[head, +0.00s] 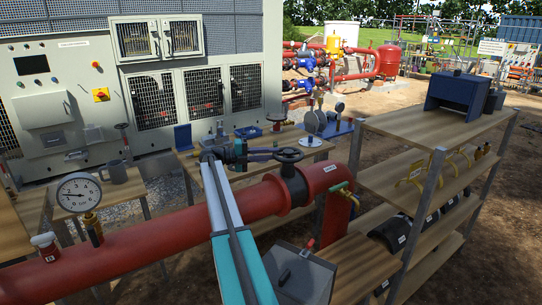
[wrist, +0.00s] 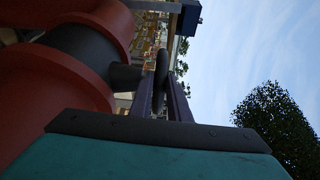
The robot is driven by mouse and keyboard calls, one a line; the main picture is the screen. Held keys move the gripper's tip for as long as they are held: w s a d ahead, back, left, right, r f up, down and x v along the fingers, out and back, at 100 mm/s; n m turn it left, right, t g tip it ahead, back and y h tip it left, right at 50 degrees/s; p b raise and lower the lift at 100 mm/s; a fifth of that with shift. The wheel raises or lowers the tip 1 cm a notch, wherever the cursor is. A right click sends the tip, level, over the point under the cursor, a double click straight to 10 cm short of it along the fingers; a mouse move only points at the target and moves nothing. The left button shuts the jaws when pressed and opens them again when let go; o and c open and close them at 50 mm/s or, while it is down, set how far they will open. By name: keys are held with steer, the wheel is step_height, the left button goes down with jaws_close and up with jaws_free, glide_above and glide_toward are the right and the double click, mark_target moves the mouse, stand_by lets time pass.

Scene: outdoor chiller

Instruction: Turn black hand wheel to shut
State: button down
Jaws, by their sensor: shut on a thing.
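The black hand wheel (head: 291,155) sits level on top of a short stem above the dark valve body (head: 294,190) in the thick red pipe (head: 150,232). In the head view my gripper (head: 274,154) reaches in from the left and its fingers are shut on the near-left part of the wheel's rim. In the wrist view the wheel (wrist: 162,72) shows edge-on between the two fingers of my gripper (wrist: 165,92), beside the dark valve body (wrist: 88,58). The fingers hide part of the rim.
A pressure gauge (head: 79,192) rises from the pipe at left. A brass tap (head: 341,188) is on the pipe's right end. A wooden shelf rack (head: 418,130) with a blue box (head: 460,95) stands at right. A grey box (head: 303,276) is in front.

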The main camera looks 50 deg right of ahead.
steer(key=shift+a+f, duration=0.1)
steer(key=shift+f, duration=0.05)
steer(key=c, duration=1.7)
jaws_free()
steer(key=shift+w, duration=0.1)
steer(key=shift+b+v, duration=2.5)
steer(key=shift+v, duration=4.3)
